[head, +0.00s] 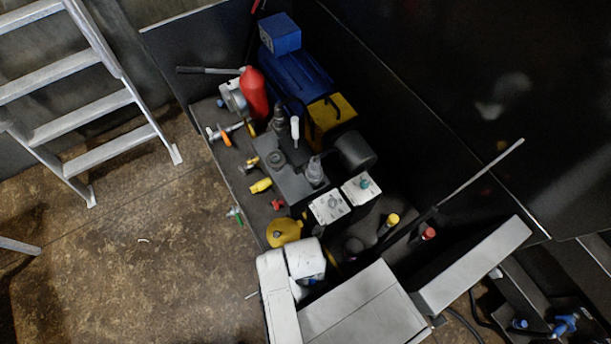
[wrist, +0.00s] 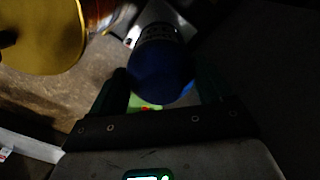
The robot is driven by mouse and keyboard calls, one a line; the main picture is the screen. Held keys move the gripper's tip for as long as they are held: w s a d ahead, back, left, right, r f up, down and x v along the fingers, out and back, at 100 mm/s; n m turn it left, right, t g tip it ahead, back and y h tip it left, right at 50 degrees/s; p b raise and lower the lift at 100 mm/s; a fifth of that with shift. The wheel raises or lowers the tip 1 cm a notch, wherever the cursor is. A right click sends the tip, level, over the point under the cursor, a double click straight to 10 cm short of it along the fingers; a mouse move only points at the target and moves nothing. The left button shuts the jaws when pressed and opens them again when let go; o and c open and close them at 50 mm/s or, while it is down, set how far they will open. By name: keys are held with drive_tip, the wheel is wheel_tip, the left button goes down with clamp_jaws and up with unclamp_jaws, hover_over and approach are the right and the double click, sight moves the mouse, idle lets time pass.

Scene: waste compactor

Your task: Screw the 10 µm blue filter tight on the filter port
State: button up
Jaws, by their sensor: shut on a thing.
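In the wrist view, a dark blue rounded cylinder (wrist: 160,72), which looks like the blue filter, stands between the fingers of my gripper (wrist: 160,88). The gripper is shut on it. Its far end carries a paler band with markings too dark to read. A light surface shows beyond that end, but I cannot tell whether the filter touches or sits on the port. The filter port is not clearly visible. In the head view, my white arm covers the area at bottom centre, and I cannot make out the gripper or the filter there.
A yellow domed part (head: 284,232) is close to my arm; a yellow rounded thing also shows in the wrist view (wrist: 42,40). Behind are a grey tank (head: 285,180), a red canister (head: 254,92) and a blue motor (head: 298,75). A ladder (head: 75,105) stands left. Open floor lies left.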

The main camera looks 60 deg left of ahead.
drive_tip(key=shift+f+b, duration=0.6)
drive_tip(key=shift+f, duration=0.5)
idle(2.1)
drive_tip(key=o, duration=0.5)
drive_tip(key=c, duration=0.7)
drive_tip(key=shift+o, duration=0.2)
drive_tip(key=m, duration=0.5)
drive_tip(key=m, duration=0.5)
drive_tip(key=shift+d, duration=0.1)
drive_tip(key=m, duration=0.5)
drive_tip(key=shift+d+p, duration=0.1)
drive_tip(key=shift+p, duration=0.2)
